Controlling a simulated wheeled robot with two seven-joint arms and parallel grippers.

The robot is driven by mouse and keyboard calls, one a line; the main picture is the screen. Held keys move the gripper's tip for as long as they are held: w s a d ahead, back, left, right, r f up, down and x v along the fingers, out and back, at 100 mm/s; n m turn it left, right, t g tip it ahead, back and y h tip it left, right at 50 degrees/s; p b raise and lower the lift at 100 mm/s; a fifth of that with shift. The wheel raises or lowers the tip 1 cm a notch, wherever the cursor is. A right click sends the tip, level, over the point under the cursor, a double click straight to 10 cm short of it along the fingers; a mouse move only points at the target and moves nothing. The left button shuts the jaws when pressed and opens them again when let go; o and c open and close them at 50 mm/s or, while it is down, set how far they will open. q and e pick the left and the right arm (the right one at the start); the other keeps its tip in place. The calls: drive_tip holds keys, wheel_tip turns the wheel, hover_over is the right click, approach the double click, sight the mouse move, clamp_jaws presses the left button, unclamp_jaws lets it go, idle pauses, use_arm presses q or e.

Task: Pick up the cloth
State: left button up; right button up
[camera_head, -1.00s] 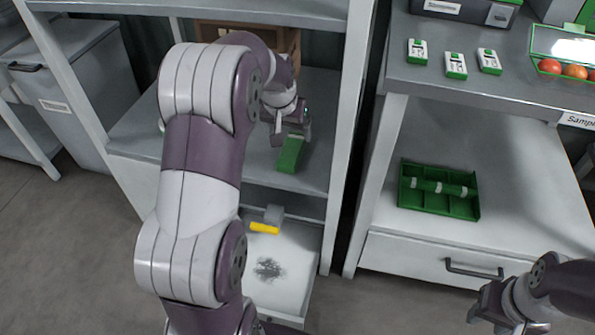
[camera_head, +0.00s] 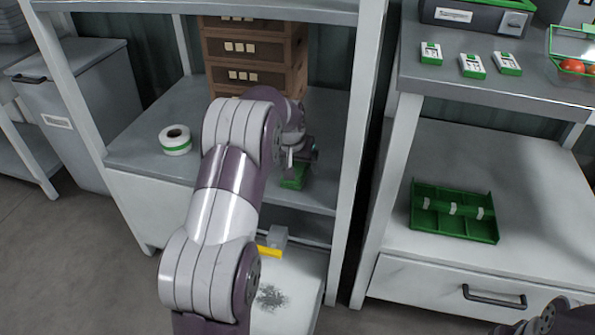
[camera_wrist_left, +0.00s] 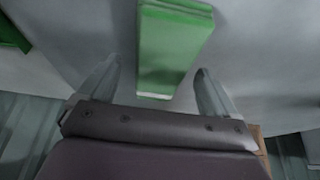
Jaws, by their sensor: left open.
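The cloth looks like a flat green folded piece (camera_head: 293,178) on the middle shelf of the left rack, near its right post. My left gripper (camera_head: 301,158) is just above it and hides part of it. In the left wrist view the green piece (camera_wrist_left: 175,45) has its near end between the two open fingers (camera_wrist_left: 157,70). The fingers stand apart from it on both sides, and nothing is gripped. Only a dark part of my right arm shows at the bottom right corner, and its jaws cannot be made out.
A tape roll (camera_head: 175,140) and stacked brown drawers (camera_head: 250,50) share the shelf. Below is an open white drawer (camera_head: 290,318) with a dark smudge and a yellow-edged tool (camera_head: 270,251). A green divided tray (camera_head: 455,236) lies on the right bench's lower shelf.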

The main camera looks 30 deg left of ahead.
sight(297, 165)
use_arm(q)
drive_tip(key=c, duration=1.2)
drive_tip(key=shift+o, duration=0.2)
wheel_tip(297, 165, up, 10)
drive_tip(key=p, duration=0.5)
